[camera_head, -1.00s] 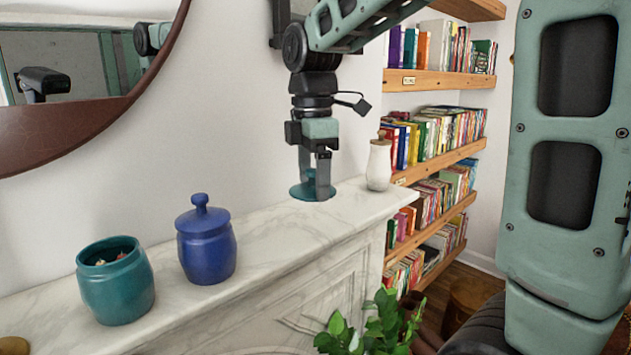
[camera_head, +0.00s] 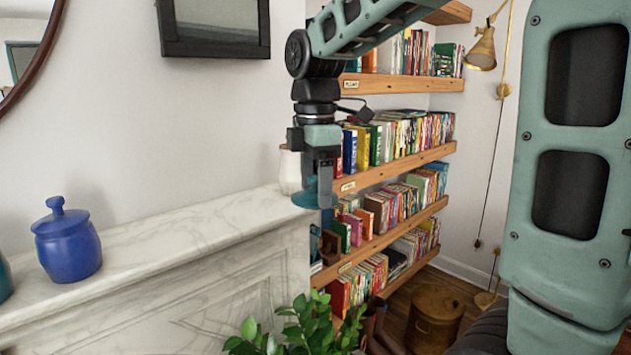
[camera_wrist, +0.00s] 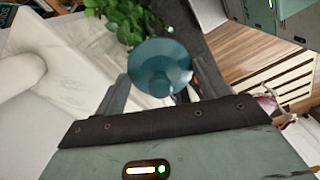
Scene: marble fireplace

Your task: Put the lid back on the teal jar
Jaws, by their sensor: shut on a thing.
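My gripper (camera_head: 324,185) is shut on the teal lid (camera_head: 308,200), a flat round disc held near the right end of the mantel. In the wrist view the lid (camera_wrist: 160,62) sits between the two fingers, its round knob towards the camera. The teal jar (camera_head: 4,280) shows only as a sliver at the left edge of the head view, far left of my gripper. Its mouth is out of view now.
A blue lidded jar (camera_head: 67,248) stands on the marble mantel (camera_head: 170,238) beside the teal jar. A white jar (camera_head: 288,172) stands just behind my gripper. Bookshelves (camera_head: 400,165) are to the right and a green plant (camera_head: 300,328) is below.

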